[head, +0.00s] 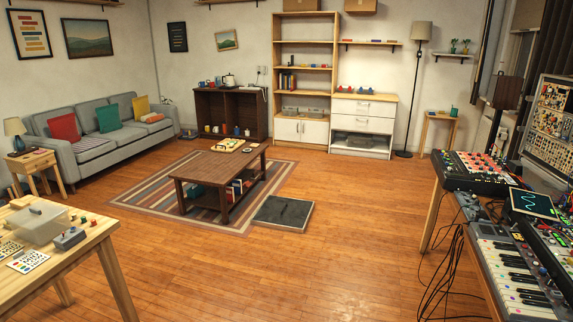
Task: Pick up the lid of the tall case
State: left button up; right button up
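An upright case (548,121) full of synth modules and patch cables stands at the right edge, on the desk with the keyboards. Its front is uncovered, and the frame cuts off its right side. A flat dark rectangular panel (283,212) with a pale rim lies on the wooden floor, at the right corner of the striped rug. It looks like a shallow lid, but I cannot tell for sure that it belongs to the case. Neither of my grippers is in view.
A low coffee table (213,172) stands on the striped rug (150,200) behind the panel. The synth desk (437,215) is on the right, with cables hanging to the floor. A wooden table (92,245) fills the lower left. The floor between is clear.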

aim_at(285, 214)
jog(key=i+l+z, duration=0.2)
jog(key=i+z, duration=0.15)
jog(key=i, duration=0.8)
jog(key=i+j+z, duration=0.1)
jog(key=i+z, duration=0.2)
jog(key=i, duration=0.85)
jog(key=i+u, duration=0.15)
jog(key=i, duration=0.35)
jog(key=i+u, duration=0.1)
jog(key=i, duration=0.45)
jog(key=i+l+u, duration=0.15)
jog(key=i, duration=0.35)
jog(key=i+u, duration=0.15)
jog(key=i, duration=0.35)
jog(key=i+l+u, duration=0.1)
jog(key=i+l, duration=0.15)
jog(key=i, duration=0.25)
jog(key=i+j, duration=0.1)
jog(key=i, duration=0.5)
jog(key=i+j, duration=0.1)
jog(key=i, duration=0.5)
